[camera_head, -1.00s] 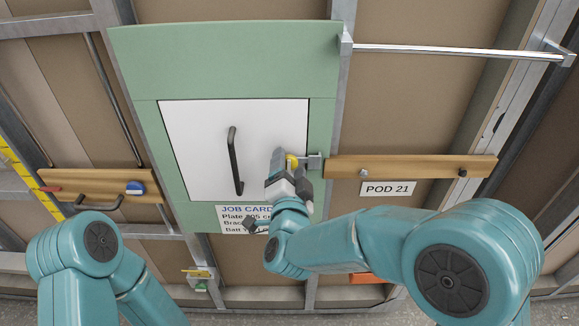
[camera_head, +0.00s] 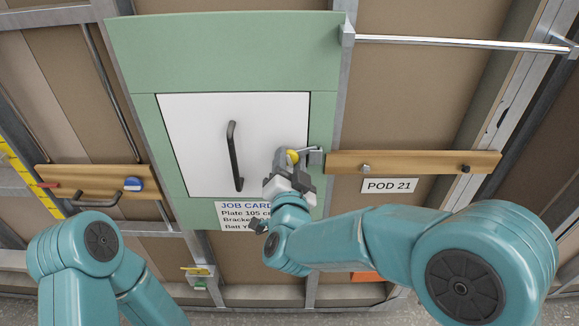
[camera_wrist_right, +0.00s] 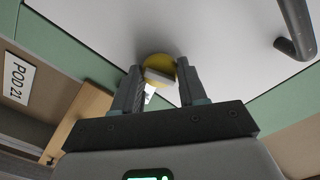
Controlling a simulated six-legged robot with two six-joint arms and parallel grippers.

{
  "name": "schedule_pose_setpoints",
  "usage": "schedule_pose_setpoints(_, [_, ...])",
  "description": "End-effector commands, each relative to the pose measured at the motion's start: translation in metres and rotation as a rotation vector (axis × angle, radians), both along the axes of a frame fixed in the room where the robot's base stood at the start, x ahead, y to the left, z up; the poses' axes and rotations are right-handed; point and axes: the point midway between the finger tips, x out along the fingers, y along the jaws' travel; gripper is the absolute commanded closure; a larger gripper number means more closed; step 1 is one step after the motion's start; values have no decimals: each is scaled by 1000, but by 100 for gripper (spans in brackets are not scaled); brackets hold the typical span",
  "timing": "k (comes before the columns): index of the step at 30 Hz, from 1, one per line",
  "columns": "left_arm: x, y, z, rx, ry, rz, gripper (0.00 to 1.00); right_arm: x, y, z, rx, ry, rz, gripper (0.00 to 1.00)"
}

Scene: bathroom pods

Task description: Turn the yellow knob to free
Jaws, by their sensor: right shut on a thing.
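The yellow knob (camera_head: 292,156) sits at the right edge of the white door panel (camera_head: 195,145), beside a grey metal catch (camera_head: 315,157). My right gripper (camera_head: 287,162) is at the knob, with its jaws shut on it. In the right wrist view the yellow knob (camera_wrist_right: 160,69) shows as a round disc with a pale bar across it, and the fingers of my right gripper (camera_wrist_right: 160,84) stand on either side of the bar. The lower part of the knob is hidden by the gripper. My left arm shows at the lower left, but its gripper is out of view.
A black handle (camera_head: 235,157) stands on the white door. A wooden rail (camera_head: 415,162) and a POD 21 label (camera_head: 390,186) are to the right. A job card (camera_head: 240,212) hangs below the door, partly behind my right wrist.

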Motion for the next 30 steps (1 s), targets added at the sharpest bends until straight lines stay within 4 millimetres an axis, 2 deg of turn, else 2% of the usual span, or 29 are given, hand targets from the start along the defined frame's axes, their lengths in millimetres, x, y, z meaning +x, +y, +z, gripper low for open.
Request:
schedule_pose_setpoints(12, [0,0,-11,0,0,0,57,0,0,2,-393,-5,-3,89])
schedule_pose_setpoints(30, [0,0,-3,0,0,0,57,1,1,4,-958,-5,-4,89])
